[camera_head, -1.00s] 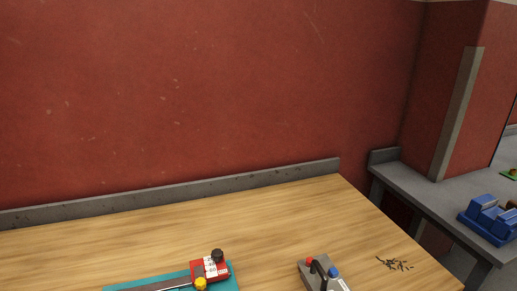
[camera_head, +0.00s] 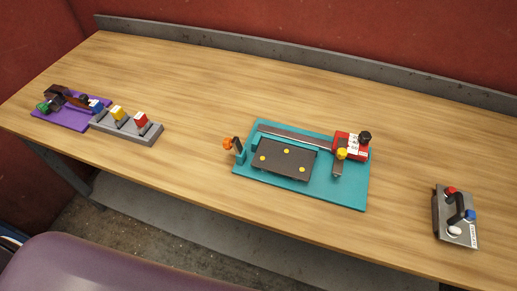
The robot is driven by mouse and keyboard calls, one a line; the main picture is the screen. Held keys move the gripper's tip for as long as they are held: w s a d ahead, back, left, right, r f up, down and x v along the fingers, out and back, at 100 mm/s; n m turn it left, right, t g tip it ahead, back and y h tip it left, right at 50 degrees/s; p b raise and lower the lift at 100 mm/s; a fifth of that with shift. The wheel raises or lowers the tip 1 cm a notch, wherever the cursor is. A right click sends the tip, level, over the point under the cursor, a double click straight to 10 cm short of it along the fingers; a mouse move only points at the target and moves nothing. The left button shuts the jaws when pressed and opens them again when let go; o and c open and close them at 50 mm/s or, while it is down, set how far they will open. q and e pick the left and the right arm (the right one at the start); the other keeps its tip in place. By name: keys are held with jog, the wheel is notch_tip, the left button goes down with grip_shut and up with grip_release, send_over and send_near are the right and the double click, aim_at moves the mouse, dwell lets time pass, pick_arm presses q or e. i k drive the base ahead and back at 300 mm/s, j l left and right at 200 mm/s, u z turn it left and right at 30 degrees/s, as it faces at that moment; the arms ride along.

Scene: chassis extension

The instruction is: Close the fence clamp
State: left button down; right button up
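A teal fixture base (camera_head: 345,195) lies on the wooden table near the middle of the head view. A long grey bar (camera_head: 293,136) runs along its far side to a red block (camera_head: 345,143). The block carries a black knob (camera_head: 365,137) and a yellow knob (camera_head: 341,154). A dark plate (camera_head: 284,160) with yellow dots lies on the base. At the base's left end stands a small teal post with a dark lever (camera_head: 237,144) and an orange knob (camera_head: 228,143). I cannot tell which part is the fence clamp or whether it is closed. Neither gripper is in view.
A metal control box (camera_head: 441,222) with red, blue and white knobs stands at the right. A grey switch block (camera_head: 136,133) and a purple-based device (camera_head: 68,119) sit at the left. A purple rounded surface (camera_head: 85,265) fills the lower left. The table between these is clear.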

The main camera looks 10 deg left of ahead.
aim_at(228, 143)
jog(key=j+z, duration=0.2)
jog(key=z, duration=0.35)
jog(key=k+j+z, duration=0.15)
jog(key=j, duration=0.3)
jog(key=k+j+z, duration=0.2)
jog(key=j, duration=0.25)
jog(key=k+j+z, duration=0.15)
jog(key=k+j, duration=0.2)
jog(key=k+j+z, duration=0.15)
jog(key=j, duration=0.3)
jog(key=k+j, duration=0.5)
jog(key=l+z, duration=0.15)
jog(key=l, duration=0.25)
jog(key=i, duration=0.05)
